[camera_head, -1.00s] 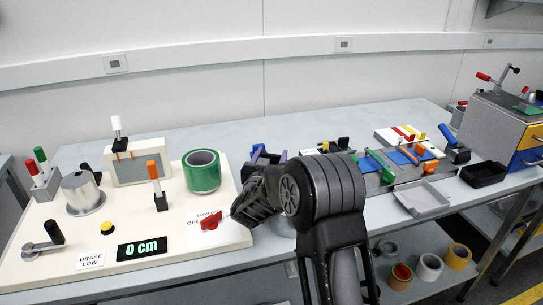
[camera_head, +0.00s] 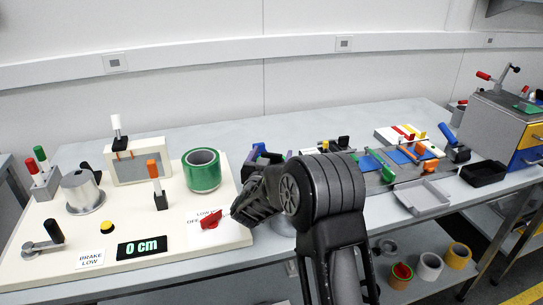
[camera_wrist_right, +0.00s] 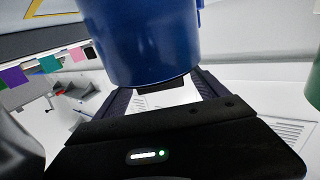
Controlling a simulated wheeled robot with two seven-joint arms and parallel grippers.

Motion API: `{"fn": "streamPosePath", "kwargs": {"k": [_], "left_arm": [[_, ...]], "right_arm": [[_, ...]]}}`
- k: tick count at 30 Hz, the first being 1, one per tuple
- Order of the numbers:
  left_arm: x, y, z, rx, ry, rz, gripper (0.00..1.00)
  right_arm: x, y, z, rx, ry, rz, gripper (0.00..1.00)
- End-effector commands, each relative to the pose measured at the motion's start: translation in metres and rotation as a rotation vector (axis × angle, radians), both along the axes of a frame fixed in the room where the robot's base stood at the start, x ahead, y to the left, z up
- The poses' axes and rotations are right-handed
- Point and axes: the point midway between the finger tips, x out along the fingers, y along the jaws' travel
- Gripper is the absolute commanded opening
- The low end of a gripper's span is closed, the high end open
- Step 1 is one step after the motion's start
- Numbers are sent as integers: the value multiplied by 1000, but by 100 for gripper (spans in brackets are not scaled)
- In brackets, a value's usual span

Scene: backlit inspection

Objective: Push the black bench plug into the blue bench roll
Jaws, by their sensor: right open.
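A large blue cylinder, which looks like the blue bench roll (camera_wrist_right: 145,42), fills the top middle of the right wrist view. It stands in front of my right gripper (camera_wrist_right: 165,92), whose fingers are apart to either side of its lower end. A small dark piece shows just under the cylinder; I cannot tell whether it is the black bench plug. In the head view my right gripper (camera_head: 243,210) is by the front right of the cream board, beside the red knob. My arm hides what lies behind it there, and I cannot make out the plug. My left gripper is out of view.
Coloured tools and a grey tray (camera_head: 423,197) lie to the right. Several rolls sit on the lower shelf.

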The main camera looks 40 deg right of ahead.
Motion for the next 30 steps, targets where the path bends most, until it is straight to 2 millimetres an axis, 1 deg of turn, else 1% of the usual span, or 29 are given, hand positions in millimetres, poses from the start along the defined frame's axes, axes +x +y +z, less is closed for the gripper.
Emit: {"fn": "streamPosePath", "kwargs": {"k": [5, 15, 18, 22, 30], "left_arm": [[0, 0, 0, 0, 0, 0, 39], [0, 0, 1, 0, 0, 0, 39], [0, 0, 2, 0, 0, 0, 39], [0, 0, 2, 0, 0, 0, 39], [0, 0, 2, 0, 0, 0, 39]], "right_arm": [[0, 0, 15, 0, -4, 0, 83], [0, 0, 77, 0, -5, 0, 83], [0, 0, 90, 0, -4, 0, 83], [0, 0, 99, 0, -1, 0, 83], [0, 0, 100, 0, 0, 0, 83]]}}
